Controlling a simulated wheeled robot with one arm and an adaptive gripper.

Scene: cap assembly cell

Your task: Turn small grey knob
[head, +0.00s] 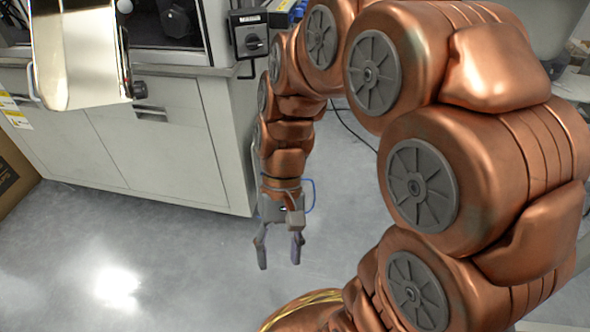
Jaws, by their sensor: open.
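A dark switch box (238,24) is fixed at the right front corner of the grey machine, and a small grey knob (254,44) is on its face. My gripper (280,260) hangs below my copper-coloured arm, fingers pointing down over the floor. Its two fingers are spread apart with nothing between them. It is well below the knob in the picture and does not touch it. The knob is in clear view, just left of my arm; its exact turn angle is hard to read.
The grey machine cabinet (160,150) with drawers fills the left back. A shiny metal panel (75,55) juts out at upper left. A brown box (14,178) stands at the left edge. A dark cable (352,128) runs behind my arm. The floor (190,265) in front is clear.

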